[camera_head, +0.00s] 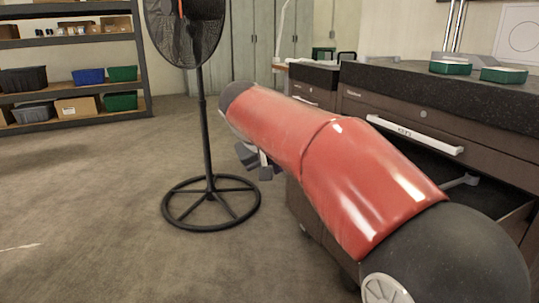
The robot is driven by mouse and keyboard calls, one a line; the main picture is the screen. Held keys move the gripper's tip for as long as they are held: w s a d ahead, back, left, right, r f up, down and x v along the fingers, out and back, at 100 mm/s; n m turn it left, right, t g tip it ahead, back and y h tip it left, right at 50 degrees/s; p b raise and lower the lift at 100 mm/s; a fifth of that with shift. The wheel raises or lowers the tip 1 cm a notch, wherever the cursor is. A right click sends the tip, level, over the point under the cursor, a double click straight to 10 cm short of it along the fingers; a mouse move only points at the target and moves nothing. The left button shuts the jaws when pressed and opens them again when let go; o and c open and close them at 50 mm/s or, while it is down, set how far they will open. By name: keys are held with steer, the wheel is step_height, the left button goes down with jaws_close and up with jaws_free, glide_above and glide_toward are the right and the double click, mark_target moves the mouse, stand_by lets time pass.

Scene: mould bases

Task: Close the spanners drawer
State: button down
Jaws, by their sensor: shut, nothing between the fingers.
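A dark brown drawer unit (484,129) stands at the right under a dark speckled worktop. A white bar handle (403,131) on it carries a label that seems to read "KEYS". Below this handle is a dark gap, with a pale metal piece (460,182) and a drawer edge (517,220) showing; a lower drawer appears to stand open. No spanners label is readable, and my red arm covers much of the front. My gripper (257,168) shows partly below the far end of the arm, left of the unit and apart from the visible handle. It is shut and empty.
A black pedestal fan (207,130) with a wide round base stands close left of my gripper. Shelves (70,95) with bins stand at the back left. Green-sided boxes (450,68) sit on the worktop (400,84). The floor at left is clear.

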steer(key=d, duration=0.1)
steer(key=w+d, duration=0.1)
steer(key=d, duration=0.1)
steer(key=w+d+f, duration=0.1)
steer(key=shift+d+f, duration=0.1)
steer(key=shift+d, duration=0.05)
